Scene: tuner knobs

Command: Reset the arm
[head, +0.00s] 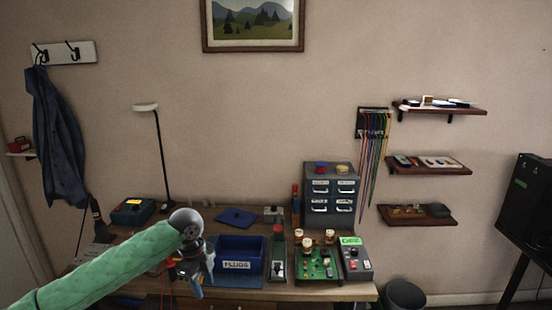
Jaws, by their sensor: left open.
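My left arm (110,265) comes in from the lower left in a green sleeve. Its gripper (196,286) is open and points down over the front left of the workbench, left of a blue bin (238,264) with a white label. It looks empty, though its fingers are small and partly dark. A green circuit board (317,272) with several tan-topped knobs sits on the bench right of the bin. A grey device (356,262) with a green display stands beside it. My right gripper is not in view.
A drawer cabinet (331,196) stands at the back of the bench. A narrow device (278,262) stands between bin and board. A lamp (159,160) and a blue-grey box (133,210) are at the back left. Part of the bench is hidden behind my arm.

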